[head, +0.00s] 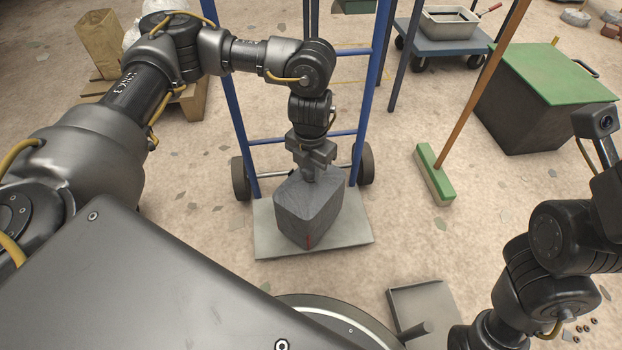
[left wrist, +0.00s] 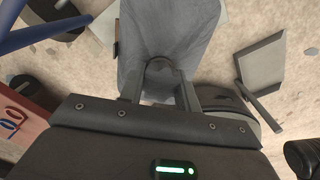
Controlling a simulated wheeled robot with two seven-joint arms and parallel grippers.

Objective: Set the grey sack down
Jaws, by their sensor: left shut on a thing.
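The grey sack (head: 308,212) is a dark grey block-like bag with a small red mark low on its front. It is over the toe plate (head: 262,243) of a blue hand truck (head: 240,120); I cannot tell whether its bottom touches the plate. My left gripper (head: 311,172) is above the sack, pointing down, and shut on its top. In the left wrist view the sack (left wrist: 165,35) fills the upper middle, with its gathered neck between the fingers (left wrist: 160,85). My right arm is at the right edge of the head view; its gripper is not clearly visible.
A broom with a green head (head: 435,178) stands right of the hand truck. A dark bin with a green lid (head: 545,90) is farther right. A dustpan (head: 425,305) lies on the floor in front. A cart (head: 440,45) carries a tray behind. Paper bag (head: 100,42) stands at back left.

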